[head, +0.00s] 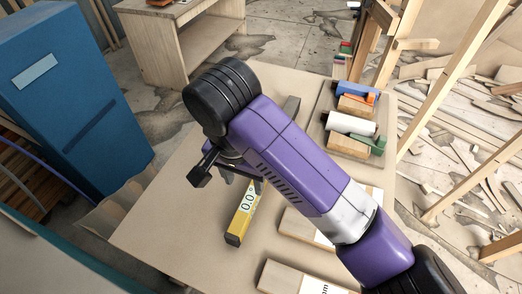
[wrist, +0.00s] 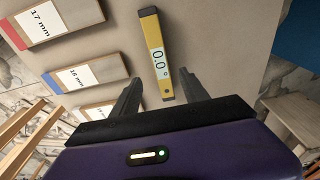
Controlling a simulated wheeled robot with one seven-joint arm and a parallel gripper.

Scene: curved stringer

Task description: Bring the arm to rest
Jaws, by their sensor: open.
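My gripper (head: 242,180) hangs over the table (head: 165,225) with its fingers apart and nothing held. The wrist view shows both fingers of my gripper (wrist: 159,82) spread. A yellow digital level (head: 241,217) reading 0.0 lies on the table below the gripper. In the wrist view the level (wrist: 155,45) appears between and beyond the fingertips, its near end overlapping the gap between them. I cannot tell the exact height of the fingers above it. My purple arm crosses the head view and hides part of the table.
Labelled boards lie on the table, including a 17 mm board (wrist: 75,15) and an 18 mm board (wrist: 90,73). Blue (head: 352,89) and white (head: 350,124) rolls rest on wooden blocks at the right. A blue cabinet (head: 70,110) stands left; a wooden bench (head: 175,45) stands behind.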

